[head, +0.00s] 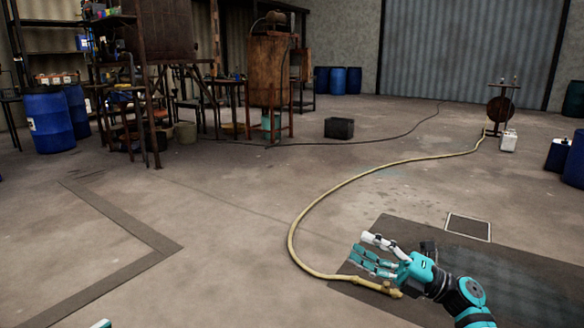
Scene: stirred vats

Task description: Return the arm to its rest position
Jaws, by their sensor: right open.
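My right arm comes in from the lower right, and its teal and white right gripper (366,252) is held out over the floor. Its fingers are apart and I see nothing between them. A yellow hose (318,205) curves across the floor, and its brass-coloured end (388,288) lies just below the gripper in the picture. The gripper looks apart from it. My left gripper does not show; only a small teal and white piece of my own body peeks in at the bottom left edge.
Blue drums (48,120) stand at the left, beside rusty vats (270,70) on frames. A black crate (339,128) and a white canister (508,140) stand farther back. A dark floor plate (480,275) lies under my right arm.

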